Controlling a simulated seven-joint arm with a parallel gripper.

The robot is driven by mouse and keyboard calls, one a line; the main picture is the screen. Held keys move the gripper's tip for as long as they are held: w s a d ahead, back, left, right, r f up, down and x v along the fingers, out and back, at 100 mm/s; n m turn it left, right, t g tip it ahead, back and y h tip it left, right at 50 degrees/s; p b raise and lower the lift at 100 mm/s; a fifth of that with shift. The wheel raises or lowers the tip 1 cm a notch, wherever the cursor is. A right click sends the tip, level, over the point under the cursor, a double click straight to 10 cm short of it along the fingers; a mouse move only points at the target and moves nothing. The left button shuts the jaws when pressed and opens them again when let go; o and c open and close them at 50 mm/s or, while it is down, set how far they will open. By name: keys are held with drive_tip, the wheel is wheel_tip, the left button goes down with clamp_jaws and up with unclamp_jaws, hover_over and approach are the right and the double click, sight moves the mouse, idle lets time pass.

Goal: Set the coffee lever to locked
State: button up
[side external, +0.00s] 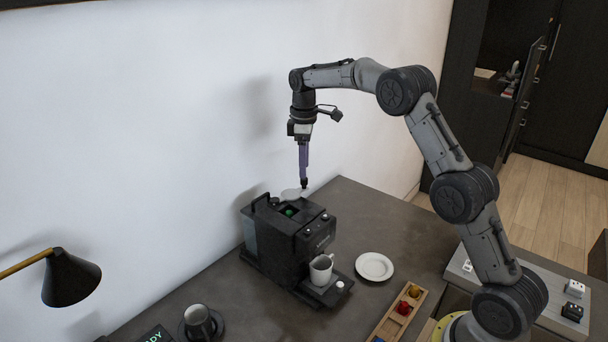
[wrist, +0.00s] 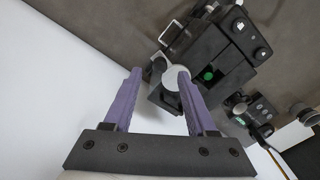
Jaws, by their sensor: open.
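The black coffee machine (side external: 275,238) stands on the counter near the wall and also fills the upper middle of the wrist view (wrist: 225,72). A dark arched piece (side external: 261,201), possibly the lever, rises at the left of its top in the side view. A green spot (side external: 290,211) shows in the opening on top, also in the wrist view (wrist: 208,75). A pale round piece (side external: 290,194) lies at the machine's back, beside my fingertips. My gripper (side external: 304,185) points down above this back edge, open and empty. In the wrist view its purple fingers (wrist: 158,73) are spread apart.
A white cup (side external: 320,268) sits on the machine's front tray. A white saucer (side external: 374,266) and a wooden tray (side external: 400,314) lie to the right. The wall (side external: 180,130) is close behind.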

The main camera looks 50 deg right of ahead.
sight(290, 190)
drive_tip(key=shift+f, duration=1.8)
clamp_jaws()
drive_tip(key=shift+r, duration=0.1)
